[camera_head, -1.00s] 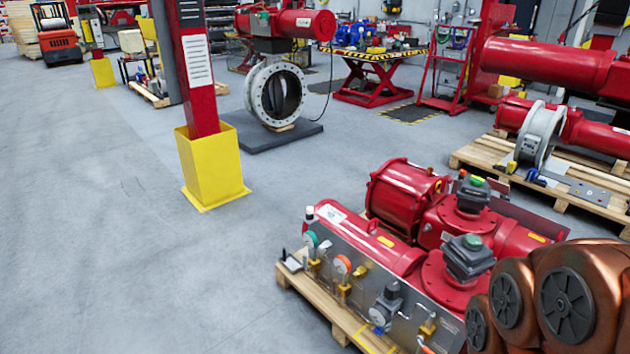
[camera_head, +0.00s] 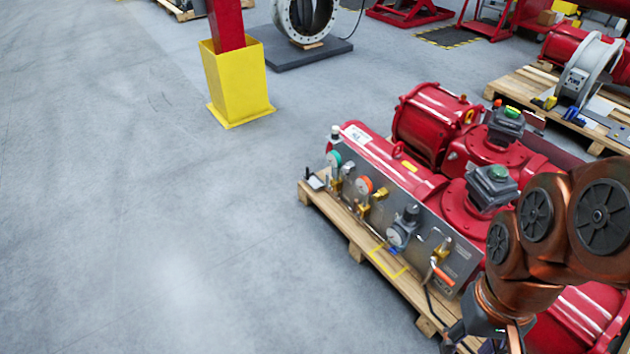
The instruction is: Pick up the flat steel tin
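I cannot make out the flat steel tin for sure. A small grey, flat-looking object (camera_head: 316,182) lies at the left corner of the near wooden pallet (camera_head: 335,222), with a dark upright part beside it; it is too small to tell what it is. My copper-coloured arm comes in at the right. My gripper (camera_head: 484,340) shows only in part at the bottom edge, near the pallet's front end. Its fingertips are cut off, so its opening is hidden.
A red valve actuator (camera_head: 430,120) with a grey gauge panel (camera_head: 425,225) fills the pallet. A yellow post base (camera_head: 238,85) stands beyond. The floor (camera_head: 150,220) at left is clear.

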